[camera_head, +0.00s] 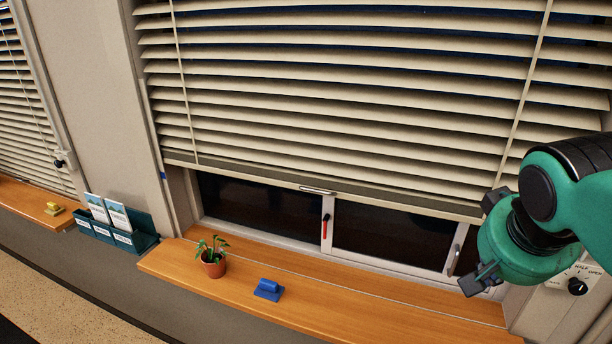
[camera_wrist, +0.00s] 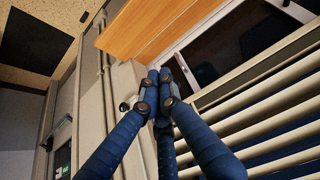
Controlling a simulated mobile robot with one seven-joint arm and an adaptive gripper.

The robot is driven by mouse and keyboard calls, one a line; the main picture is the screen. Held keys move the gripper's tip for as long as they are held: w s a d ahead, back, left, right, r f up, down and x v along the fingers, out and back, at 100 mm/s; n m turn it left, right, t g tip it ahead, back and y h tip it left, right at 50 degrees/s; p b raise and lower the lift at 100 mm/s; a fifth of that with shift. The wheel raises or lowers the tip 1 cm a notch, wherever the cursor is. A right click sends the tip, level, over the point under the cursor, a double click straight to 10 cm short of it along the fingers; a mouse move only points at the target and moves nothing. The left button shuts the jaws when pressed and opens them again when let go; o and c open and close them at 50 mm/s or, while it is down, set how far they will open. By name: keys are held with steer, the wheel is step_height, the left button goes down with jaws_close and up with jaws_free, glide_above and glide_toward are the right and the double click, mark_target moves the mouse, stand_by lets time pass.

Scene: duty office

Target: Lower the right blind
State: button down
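The right blind (camera_head: 340,90) has cream slats and fills most of the head view. Its bottom rail (camera_head: 400,202), with a small metal handle (camera_head: 318,190), hangs above the sill, leaving dark window panes bare below. Its slats also show in the wrist view (camera_wrist: 270,120). A black knob (camera_head: 577,286) sits on a white plate marked "HALF" and "OPEN" at the lower right. In the head view my green wrist covers the blind's lower right corner. A small dark knob-like part (camera_wrist: 125,106) shows left of the fingertips.
A wooden sill (camera_head: 350,318) holds a potted plant (camera_head: 213,262) and a blue block-like item (camera_head: 268,290). A red window handle (camera_head: 325,224) hangs on the frame. Left are another blind (camera_head: 25,110), a green leaflet holder (camera_head: 140,238) and a yellow item (camera_head: 54,209).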

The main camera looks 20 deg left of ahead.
steer(key=w+a+r+t, duration=0.1)
steer(key=w+a+r, duration=0.2)
steer(key=w+a, duration=0.45)
steer(key=w+a+r, duration=0.4)
steer(key=w+a, duration=0.1)
steer(key=a, duration=0.6)
steer(key=w+a+r+t, duration=0.1)
steer(key=w+a, duration=0.1)
steer(key=a, duration=0.9)
steer(key=w+a+r+t+p, duration=0.1)
steer(key=w+a, duration=0.1)
steer(key=a, duration=0.9)
steer(key=shift+a+y, duration=0.3)
steer(key=shift+a, duration=0.1)
steer(key=shift+w, duration=0.15)
glide_above(310, 182)
steer(key=s, duration=0.3)
step_height(310, 182, down, 7)
steer(key=shift+s+f, duration=0.1)
step_height(310, 182, down, 2)
steer(key=shift+s, duration=0.1)
steer(key=shift+f+b, duration=0.35)
steer(key=shift+f, duration=0.5)
